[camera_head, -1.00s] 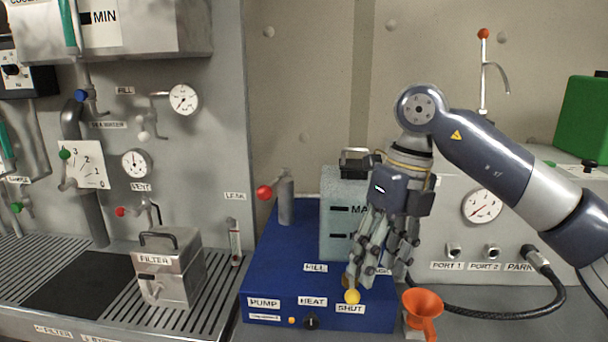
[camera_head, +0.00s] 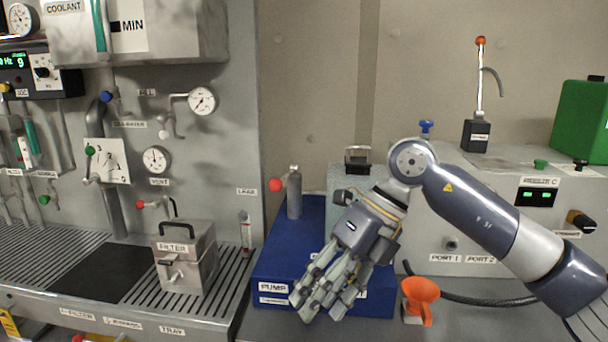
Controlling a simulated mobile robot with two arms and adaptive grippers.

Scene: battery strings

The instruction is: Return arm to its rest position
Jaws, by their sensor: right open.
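My right arm (camera_head: 490,220) comes in from the right side of the head view and bends down at its wrist. My right gripper (camera_head: 322,296) is open and empty, its fingers pointing down and left. It is in front of the blue base unit (camera_head: 283,245) and hides part of its front and of the pale tank (camera_head: 345,180) behind. Whether the fingers touch the blue unit I cannot tell. My left gripper is not in the view.
An orange funnel (camera_head: 421,292) stands right of the right gripper, near a black hose (camera_head: 480,299). A metal filter box (camera_head: 185,256) stands on the slatted tray (camera_head: 225,277) at left. A red-knobbed valve (camera_head: 276,185) sticks out above the blue unit.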

